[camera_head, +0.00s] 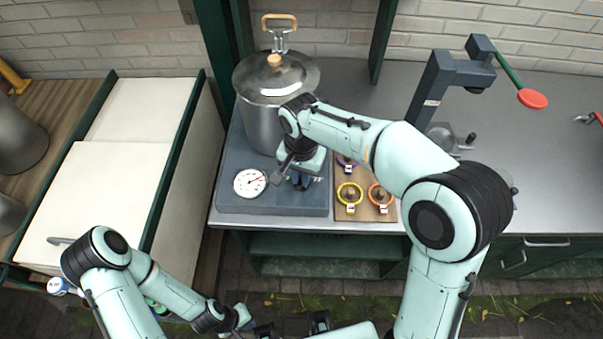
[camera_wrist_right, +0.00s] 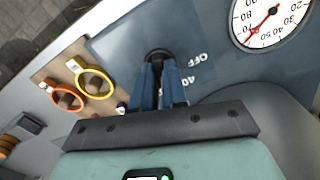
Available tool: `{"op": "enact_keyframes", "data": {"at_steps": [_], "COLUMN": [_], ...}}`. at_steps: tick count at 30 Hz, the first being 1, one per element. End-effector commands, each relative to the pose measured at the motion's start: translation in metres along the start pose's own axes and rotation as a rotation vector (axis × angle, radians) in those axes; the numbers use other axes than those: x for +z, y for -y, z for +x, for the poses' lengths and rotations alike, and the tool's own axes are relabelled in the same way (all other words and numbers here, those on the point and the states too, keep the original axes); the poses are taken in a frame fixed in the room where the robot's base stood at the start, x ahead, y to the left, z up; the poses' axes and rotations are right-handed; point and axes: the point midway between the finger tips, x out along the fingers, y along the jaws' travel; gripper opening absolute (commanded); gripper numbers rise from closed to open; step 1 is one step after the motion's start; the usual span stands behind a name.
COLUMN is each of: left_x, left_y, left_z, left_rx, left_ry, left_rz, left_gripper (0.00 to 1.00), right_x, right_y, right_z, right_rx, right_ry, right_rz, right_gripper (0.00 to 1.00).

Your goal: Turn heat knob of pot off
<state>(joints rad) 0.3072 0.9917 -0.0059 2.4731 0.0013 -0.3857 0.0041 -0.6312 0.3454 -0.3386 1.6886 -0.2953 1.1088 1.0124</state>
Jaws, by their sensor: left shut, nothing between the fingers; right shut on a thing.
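The steel pot (camera_head: 262,120) with a lidded top stands on a blue-grey heater base (camera_head: 285,207). My right gripper (camera_head: 300,184) reaches down to the base's front, right of the white dial (camera_head: 250,182). In the right wrist view its blue fingers (camera_wrist_right: 160,82) are shut on the black heat knob (camera_wrist_right: 157,55), which they partly hide. The marks "OFF" and "40" show beside the knob; I cannot tell exactly where it points. My left gripper (camera_head: 262,329) is low at the bottom edge, shut and empty, away from the base, its fingers hardly visible.
A wooden board (camera_head: 343,211) with yellow and orange rings (camera_head: 349,193) lies right of the base. A white-topped cabinet (camera_head: 105,195) stands left across a gap. Grey counter (camera_head: 355,95) is clear behind my right arm. A red-ended green stick (camera_head: 532,98) projects at upper right.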

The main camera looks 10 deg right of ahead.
Motion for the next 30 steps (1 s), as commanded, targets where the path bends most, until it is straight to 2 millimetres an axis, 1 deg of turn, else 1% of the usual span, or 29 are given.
{"op": "enact_keyframes", "data": {"at_steps": [8,30], "left_x": [-0.003,-0.013], "left_y": [-0.004,-0.015], "left_z": [-0.008,-0.029], "left_rx": [0.002,0.007], "left_ry": [-0.005,-0.02], "left_rz": [0.002,0.007], "left_gripper": [0.0,0.0], "right_x": [-0.001,-0.001], "right_y": [0.0,0.0], "right_z": [-0.002,-0.002], "right_rx": [-0.001,-0.001], "right_ry": [-0.001,-0.001], "right_rz": [-0.21,-0.913], "right_gripper": [0.0,0.0]}}
